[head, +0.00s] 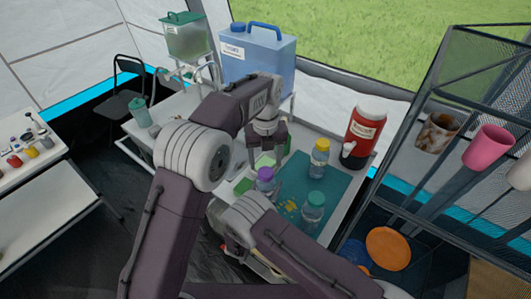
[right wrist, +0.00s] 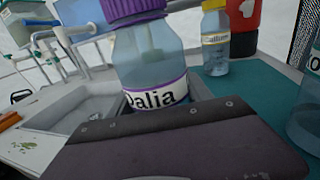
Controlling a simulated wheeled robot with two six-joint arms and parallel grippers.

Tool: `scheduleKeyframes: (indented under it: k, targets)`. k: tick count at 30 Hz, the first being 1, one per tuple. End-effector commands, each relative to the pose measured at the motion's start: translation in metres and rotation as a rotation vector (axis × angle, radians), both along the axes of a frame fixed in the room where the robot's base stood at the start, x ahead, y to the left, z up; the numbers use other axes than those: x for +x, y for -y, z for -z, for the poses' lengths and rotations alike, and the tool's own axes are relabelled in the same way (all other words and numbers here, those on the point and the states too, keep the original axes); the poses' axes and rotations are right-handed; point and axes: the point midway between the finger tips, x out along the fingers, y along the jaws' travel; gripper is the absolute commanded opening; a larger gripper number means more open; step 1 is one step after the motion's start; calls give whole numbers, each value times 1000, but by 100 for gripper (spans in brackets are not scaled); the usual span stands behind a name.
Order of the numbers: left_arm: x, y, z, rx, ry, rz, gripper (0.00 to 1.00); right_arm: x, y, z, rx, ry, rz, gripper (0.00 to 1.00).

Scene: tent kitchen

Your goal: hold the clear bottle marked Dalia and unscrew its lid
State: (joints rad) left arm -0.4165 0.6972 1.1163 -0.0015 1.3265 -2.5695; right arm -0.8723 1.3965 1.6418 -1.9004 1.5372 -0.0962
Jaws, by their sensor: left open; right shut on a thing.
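The clear bluish bottle marked Dalia (right wrist: 150,55) with a purple lid (right wrist: 135,8) fills the middle of the right wrist view. In the head view the Dalia bottle (head: 264,188) stands upright near the mat's left edge, its lid (head: 265,174) on. My right gripper (right wrist: 180,140) is shut on the bottle; its dark finger hides the lower part, and in the head view my right arm hides the gripper. My left gripper (head: 269,150) is open, pointing down above and slightly behind the purple lid, apart from it.
A yellow-lidded bottle (head: 319,160) and a teal-lidded bottle (head: 313,208) stand on the teal mat (head: 342,182). A red container (head: 366,128) stands at the back right. A blue water container (head: 257,62) is behind my left arm. A mesh shelf (head: 440,130) with cups bounds the right.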

Motion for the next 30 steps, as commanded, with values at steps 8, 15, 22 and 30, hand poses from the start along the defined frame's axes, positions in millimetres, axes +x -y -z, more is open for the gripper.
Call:
scheduleKeyframes:
  k: [8, 15, 22, 30]
  targets:
    - [0, 0, 41, 1, -1, -1, 62, 0, 0, 0, 0, 1, 0, 0]
    - [0, 0, 45, 0, 1, -2, 62, 0, 0, 0, 0, 1, 0, 0]
    - [0, 0, 44, 0, 1, -2, 17, 0, 0, 0, 0, 1, 0, 0]
    - [0, 0, 44, 0, 1, -111, 0, 0, 0, 0, 1, 0, 1, 0]
